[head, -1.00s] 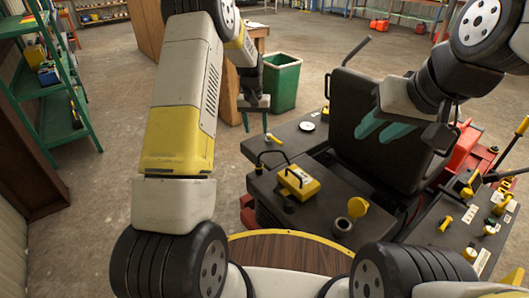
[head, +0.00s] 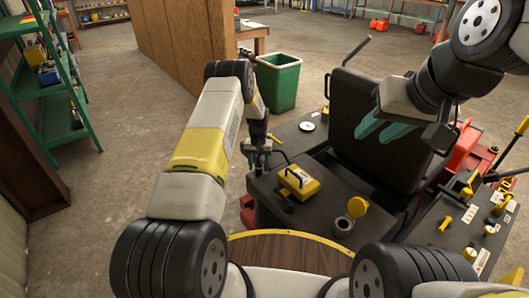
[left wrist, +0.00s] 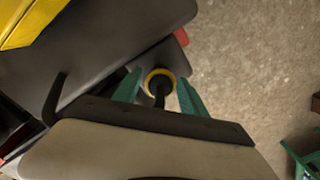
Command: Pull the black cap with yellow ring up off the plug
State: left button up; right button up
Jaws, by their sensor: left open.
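The black cap with yellow ring (left wrist: 151,76) shows in the left wrist view between the two green fingers of my left gripper (left wrist: 159,80). The ring is seen around a dark centre, with a dark stem running down from it. The fingers stand apart, one on each side, with small gaps visible. In the head view my left gripper (head: 259,160) is low at the left corner of the dark machine deck, and the cap is mostly hidden there; the plug cannot be made out. My right gripper (head: 376,127) is open and empty in front of the black seat.
A yellow box with handle (head: 299,182) and a yellow-capped filler (head: 345,222) are on the deck, right of my left gripper. The black seat (head: 368,105) rises behind. A green bin (head: 278,84) stands on the floor beyond. Open floor lies left.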

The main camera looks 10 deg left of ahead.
aim_at(259, 163)
pick_arm(q)
jog(key=shift+f, duration=0.25)
jog(key=shift+c, duration=0.2)
grip_shut()
jog(key=shift+r, duration=0.1)
jog(key=shift+r, duration=1.7)
jog(key=shift+o, duration=0.2)
grip_release()
jog(key=shift+r, duration=3.9)
